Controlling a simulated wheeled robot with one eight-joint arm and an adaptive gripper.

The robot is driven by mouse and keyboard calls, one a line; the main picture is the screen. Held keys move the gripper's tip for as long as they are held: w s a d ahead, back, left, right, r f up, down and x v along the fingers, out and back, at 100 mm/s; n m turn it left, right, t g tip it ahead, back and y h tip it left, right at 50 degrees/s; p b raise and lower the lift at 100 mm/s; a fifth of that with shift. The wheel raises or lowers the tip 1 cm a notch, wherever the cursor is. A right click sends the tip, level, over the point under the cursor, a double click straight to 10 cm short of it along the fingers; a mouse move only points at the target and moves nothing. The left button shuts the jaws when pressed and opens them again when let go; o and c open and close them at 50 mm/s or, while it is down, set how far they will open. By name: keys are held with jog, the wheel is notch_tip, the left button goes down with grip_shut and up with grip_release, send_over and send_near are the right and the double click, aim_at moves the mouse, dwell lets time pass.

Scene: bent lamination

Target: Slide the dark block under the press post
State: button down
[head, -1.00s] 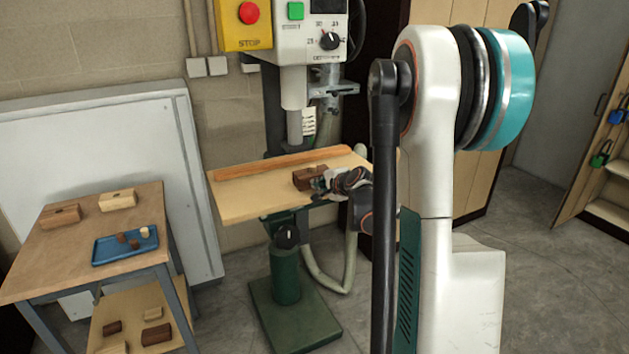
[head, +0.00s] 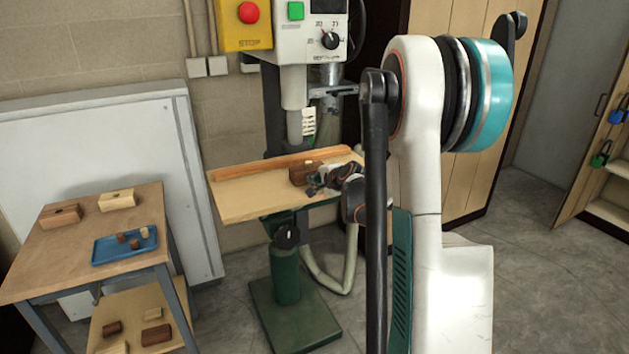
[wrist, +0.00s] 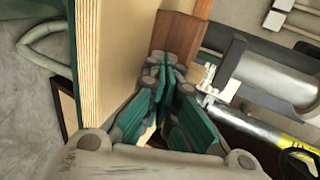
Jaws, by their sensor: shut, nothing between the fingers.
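The dark block (head: 304,173) lies on the pale board of the press table (head: 245,203), in front of the wooden fence. The grey press post (head: 294,126) hangs above the table, slightly left of and behind the block in the head view, with a gap below it. My gripper (head: 319,184) is shut and empty at the block's near right side. In the wrist view, its green-padded fingers (wrist: 165,78) meet close to the brown block (wrist: 178,38). Whether they touch it is hard to tell.
The orange-brown fence (head: 250,167) runs along the table's back edge. The board's left part is clear. A side table (head: 75,245) at left holds wooden blocks and a blue tray (head: 105,256) with small pieces. The press column stands behind the table.

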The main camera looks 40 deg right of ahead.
aim_at(306, 167)
jog(key=shift+w+d, duration=0.3)
jog(key=shift+w, duration=1.05)
jog(key=shift+w+d, duration=0.35)
jog(key=shift+w, duration=0.95)
jog(key=shift+w+d, duration=0.3)
jog(key=shift+w, duration=1.05)
jog(key=shift+s+a+r, duration=0.15)
jog(key=shift+s+a, duration=0.2)
jog(key=shift+s, duration=1.15)
jog(key=shift+s+a+r, duration=0.2)
jog(key=shift+s+a, duration=0.15)
jog(key=shift+s, duration=1.1)
jog(key=shift+s+a+r, duration=0.15)
jog(key=shift+s+a, duration=0.2)
jog(key=shift+s, duration=1.15)
